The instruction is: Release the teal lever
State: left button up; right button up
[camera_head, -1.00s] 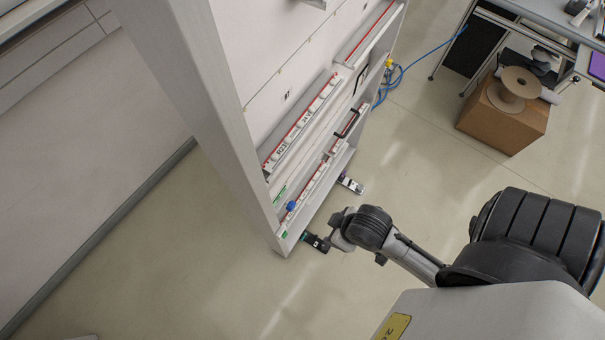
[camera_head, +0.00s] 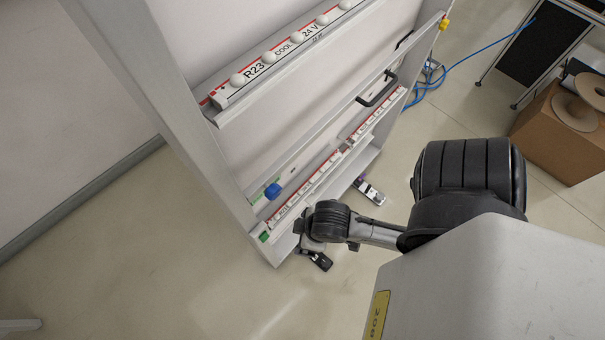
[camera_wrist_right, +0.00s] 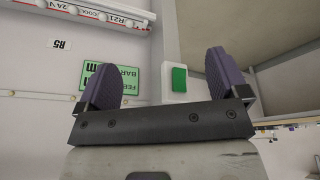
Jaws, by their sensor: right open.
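No teal lever is plainly visible now. My left gripper is in neither view.
The grey frame carries a label rail with white knobs (camera_head: 282,52), a blue knob (camera_head: 272,191) and a black handle (camera_head: 377,90). A cardboard box (camera_head: 557,137) and a blue cable (camera_head: 460,72) lie at the right. The floor in front is clear.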

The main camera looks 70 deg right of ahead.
jog(key=w+d+f+m+b, duration=0.1)
jog(key=f+b, duration=1)
jog(key=f, duration=1.3)
jog(key=w+d+f+m+h+b, duration=0.1)
jog(key=d+f+m+b, duration=0.2)
jog(key=f+b, duration=0.8)
jog(key=w+d+f+m+h+b, duration=0.1)
jog(key=d+f+b, duration=0.4)
jog(key=f, duration=3.3)
jog(key=shift+w+d+m+t+b, duration=0.35)
jog(key=shift+m+b, duration=0.45)
jog(key=shift+b, duration=2.25)
jog(key=shift+b+x, duration=0.75)
jog(key=shift+x, duration=0.15)
jog(key=shift+c, duration=0.2)
